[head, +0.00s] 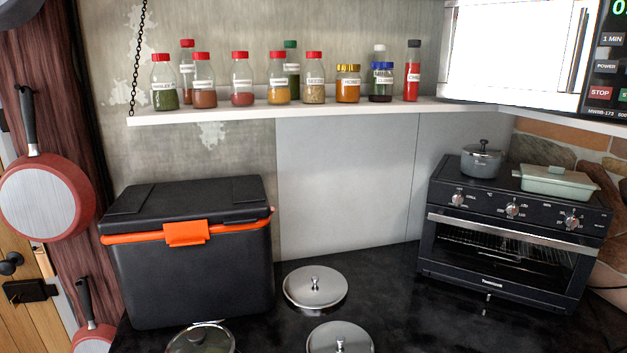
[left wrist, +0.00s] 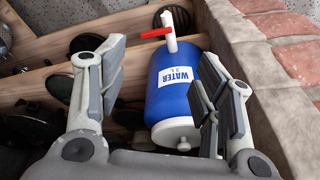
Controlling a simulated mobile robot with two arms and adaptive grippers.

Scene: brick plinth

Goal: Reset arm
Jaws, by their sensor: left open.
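My left gripper (left wrist: 160,75) is open in the left wrist view, with its two grey padded fingers spread wide apart. A blue water container (left wrist: 174,90) with a white label, white neck and red tap shows in the gap between the fingers. I see no grip on it, and its distance from the fingers is hard to tell. Its right side is partly hidden by the right finger. Neither arm nor gripper shows in the head view, and my right gripper is in neither view.
In the left wrist view, a brick edge (left wrist: 250,60) runs close along the right, and wooden boards (left wrist: 50,85) with dark round items lie left. The head view shows a dark counter with a black cooler (head: 190,275), pot lids (head: 315,287), an oven (head: 500,250) and a spice shelf (head: 300,112).

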